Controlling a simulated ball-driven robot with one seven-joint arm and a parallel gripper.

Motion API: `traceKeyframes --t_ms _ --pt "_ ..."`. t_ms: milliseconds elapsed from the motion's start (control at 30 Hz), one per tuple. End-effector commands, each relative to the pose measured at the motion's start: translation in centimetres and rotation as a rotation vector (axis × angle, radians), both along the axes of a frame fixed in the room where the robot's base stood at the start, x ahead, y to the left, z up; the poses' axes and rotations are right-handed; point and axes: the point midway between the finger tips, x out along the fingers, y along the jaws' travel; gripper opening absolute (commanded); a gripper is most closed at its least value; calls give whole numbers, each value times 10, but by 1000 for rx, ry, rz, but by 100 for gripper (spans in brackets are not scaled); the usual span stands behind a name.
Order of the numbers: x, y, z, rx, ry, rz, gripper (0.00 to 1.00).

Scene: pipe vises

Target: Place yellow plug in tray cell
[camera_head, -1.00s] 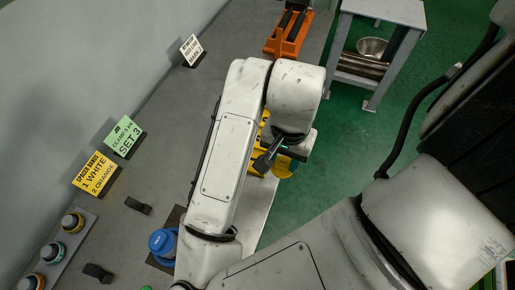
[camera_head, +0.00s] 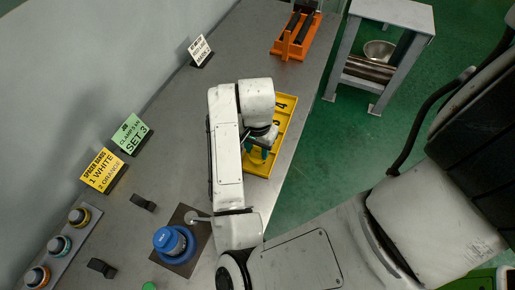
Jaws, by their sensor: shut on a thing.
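The yellow tray (camera_head: 264,168) lies on the bench near its right edge, with dark numbers marked in it. A green-teal part shows at the fingers. Whether the plug touches a cell floor cannot be told.
A blue fitting (camera_head: 170,240) stands on a dark plate. Sign cards (camera_head: 130,135) and a rack of ringed parts (camera_head: 58,245) line the left. A grey stand (camera_head: 393,12) is beyond the right edge.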

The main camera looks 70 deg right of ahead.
Motion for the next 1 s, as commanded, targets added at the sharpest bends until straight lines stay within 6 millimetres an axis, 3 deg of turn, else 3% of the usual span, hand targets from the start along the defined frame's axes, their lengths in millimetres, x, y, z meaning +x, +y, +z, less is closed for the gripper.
traceKeyframes --t_ms 100,467,500,733,1000 --pt "0 1 -11 1 0 2 5" --pt "0 0 -16 0 -1 0 5" --pt "0 0 -15 0 -1 0 44" --pt "0 0 -14 0 -1 1 66" --pt "0 0 -13 0 -1 1 67"
